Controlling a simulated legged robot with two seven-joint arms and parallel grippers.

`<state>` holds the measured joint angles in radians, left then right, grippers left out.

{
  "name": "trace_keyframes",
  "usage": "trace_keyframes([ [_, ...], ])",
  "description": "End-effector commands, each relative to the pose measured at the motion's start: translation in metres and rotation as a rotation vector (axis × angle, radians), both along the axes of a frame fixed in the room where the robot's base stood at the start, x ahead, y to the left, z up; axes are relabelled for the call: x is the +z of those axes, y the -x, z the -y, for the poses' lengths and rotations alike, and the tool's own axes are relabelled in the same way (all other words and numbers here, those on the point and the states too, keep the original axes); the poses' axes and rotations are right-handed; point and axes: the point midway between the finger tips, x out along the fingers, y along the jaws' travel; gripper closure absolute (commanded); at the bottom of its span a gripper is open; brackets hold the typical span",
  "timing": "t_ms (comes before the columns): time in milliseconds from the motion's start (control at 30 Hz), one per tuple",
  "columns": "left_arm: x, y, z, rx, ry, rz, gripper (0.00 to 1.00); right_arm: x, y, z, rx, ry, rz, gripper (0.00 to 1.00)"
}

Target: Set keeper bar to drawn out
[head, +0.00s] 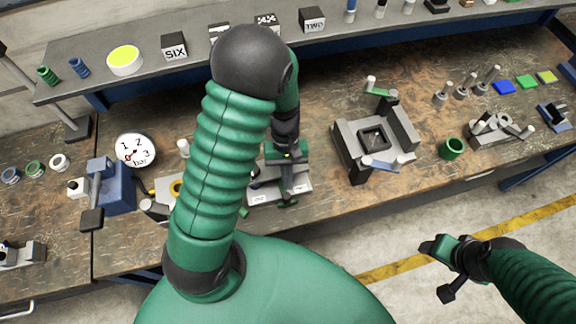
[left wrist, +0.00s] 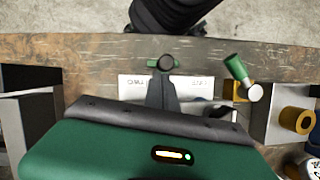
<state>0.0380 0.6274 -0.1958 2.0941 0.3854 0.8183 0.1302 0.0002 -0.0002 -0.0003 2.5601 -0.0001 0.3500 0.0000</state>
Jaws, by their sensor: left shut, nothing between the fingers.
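My left gripper (head: 287,182) is shut and empty over a small grey fixture with a white labelled plate (head: 264,197). In the left wrist view its closed fingers (left wrist: 163,90) point at a green round-ended knob (left wrist: 163,63) at the plate's front edge. The fingertips are close to the knob; I cannot tell whether they touch. The plate (left wrist: 130,86) bears two labels, too small to read. A green handle with a metal end (left wrist: 237,70) stands to its right. I cannot tell which part is the keeper bar. My right gripper (head: 436,268) is open and empty, beyond the bench's front edge.
A grey block fixture with a dark square opening (head: 373,138) stands to the right, with a green cup (head: 451,148) beyond it. Bare bench lies between the two fixtures.

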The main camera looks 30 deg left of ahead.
Motion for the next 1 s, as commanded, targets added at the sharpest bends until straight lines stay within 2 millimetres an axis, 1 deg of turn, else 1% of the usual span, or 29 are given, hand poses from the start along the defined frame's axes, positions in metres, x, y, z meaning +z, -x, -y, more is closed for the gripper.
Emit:
trace_keyframes([
  [33,-0.005,0.002,0.001,0.001,0.001,-0.003,1.00,0.001,0.000,0.000,0.000,0.000,0.000,0.38],
  [167,-0.011,0.002,0.002,0.001,0.000,-0.001,1.00,0.001,0.000,0.000,0.001,0.000,0.000,0.38],
  [467,-0.011,0.003,0.004,0.000,-0.001,0.001,1.00,0.001,0.000,0.000,0.001,0.000,0.000,0.38],
  [567,-0.009,0.011,0.013,-0.001,0.000,-0.001,1.00,0.005,0.000,0.000,0.000,0.000,0.000,0.38],
  [700,-0.009,0.029,0.034,-0.002,0.002,-0.002,1.00,0.011,0.000,0.000,0.000,0.000,0.000,0.38],
  [800,-0.010,0.039,0.045,-0.002,0.000,-0.002,1.00,0.012,0.000,0.000,0.000,0.000,0.000,0.38],
  [1000,-0.011,0.043,0.050,-0.001,0.000,-0.004,1.00,0.012,0.000,0.000,0.000,0.000,0.000,0.38],
])
